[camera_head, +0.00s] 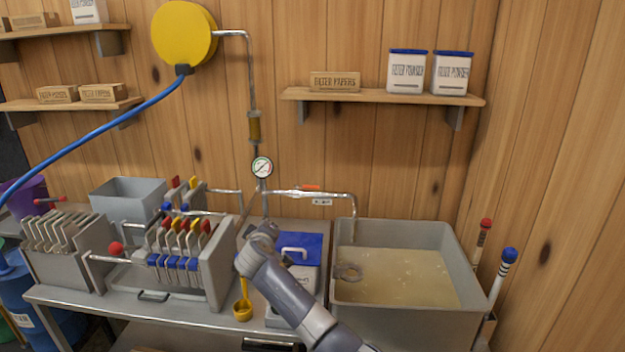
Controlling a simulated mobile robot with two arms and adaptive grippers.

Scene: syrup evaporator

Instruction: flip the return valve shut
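The likely return valve is a red-orange lever (311,187) on the steel pipe (290,193) that runs right from the gauge and bends down over the grey tub. The lever lies roughly in line with the pipe, and a small label (322,201) hangs below it. My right arm reaches up from the bottom, and its gripper (258,237) is below and left of the lever, apart from it, near the blue-lidded box. Its fingers are too foreshortened to tell open from shut. My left gripper is out of view.
A pressure gauge (262,167) stands left of the lever. The filter press (180,255) fills the left bench. A grey tub (440,318) of cloudy liquid is at right. A blue-lidded box (308,246) and yellow scoop (243,309) flank my arm. A shelf (380,97) hangs above.

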